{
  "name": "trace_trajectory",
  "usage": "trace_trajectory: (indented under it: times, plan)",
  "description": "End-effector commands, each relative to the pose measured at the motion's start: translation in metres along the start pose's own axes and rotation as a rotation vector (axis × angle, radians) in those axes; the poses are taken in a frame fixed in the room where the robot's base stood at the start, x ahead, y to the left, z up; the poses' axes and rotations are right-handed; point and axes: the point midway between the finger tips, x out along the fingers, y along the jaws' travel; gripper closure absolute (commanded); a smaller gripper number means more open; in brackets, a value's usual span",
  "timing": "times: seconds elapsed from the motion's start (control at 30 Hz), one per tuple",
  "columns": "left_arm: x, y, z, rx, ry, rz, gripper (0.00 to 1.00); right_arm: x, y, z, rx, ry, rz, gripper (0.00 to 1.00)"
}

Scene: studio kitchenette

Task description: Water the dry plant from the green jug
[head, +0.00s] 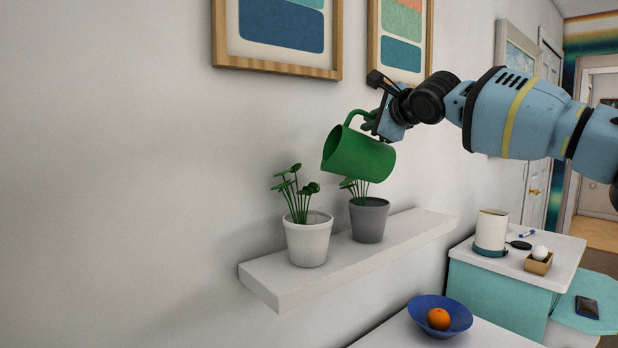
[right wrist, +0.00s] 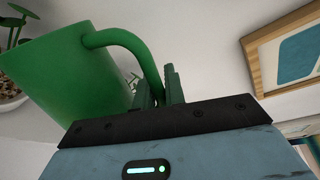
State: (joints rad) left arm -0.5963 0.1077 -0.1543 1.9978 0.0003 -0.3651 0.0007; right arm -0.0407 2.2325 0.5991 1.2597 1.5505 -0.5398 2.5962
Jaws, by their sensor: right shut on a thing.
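The green jug (head: 360,156) is held in the air above the shelf, tilted with its open mouth toward the left. My right gripper (head: 371,122) is shut on its handle, and the jug (right wrist: 70,75) also fills the left of the right wrist view. A plant in a white pot (head: 307,242) stands upright on the shelf, below and left of the jug's mouth. A plant in a grey pot (head: 369,221) stands under the jug, its top partly hidden by it. I cannot tell which plant is dry. No water stream shows. My left gripper is out of view.
The white wall shelf (head: 275,285) carries both pots, with bare ends. Framed pictures (head: 276,62) hang behind. Below are a blue bowl (head: 463,318) with an orange (head: 438,319) and a counter (head: 553,250) with small items.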

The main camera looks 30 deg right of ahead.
Motion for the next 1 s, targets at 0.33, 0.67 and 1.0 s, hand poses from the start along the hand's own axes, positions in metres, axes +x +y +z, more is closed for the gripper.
trace_trajectory:
  times: [0.33,0.67,1.0]
  plan:
    - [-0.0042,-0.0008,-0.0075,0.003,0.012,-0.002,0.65,-0.0018,-0.0052,0.0082,-0.049,0.010,-0.003,1.00]
    - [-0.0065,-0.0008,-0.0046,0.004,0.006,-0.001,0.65,-0.0021,-0.0056,0.0091,-0.056,0.011,-0.003,1.00]
    - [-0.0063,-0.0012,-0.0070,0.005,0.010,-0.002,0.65,-0.0016,-0.0053,0.0098,-0.063,0.013,-0.002,1.00]
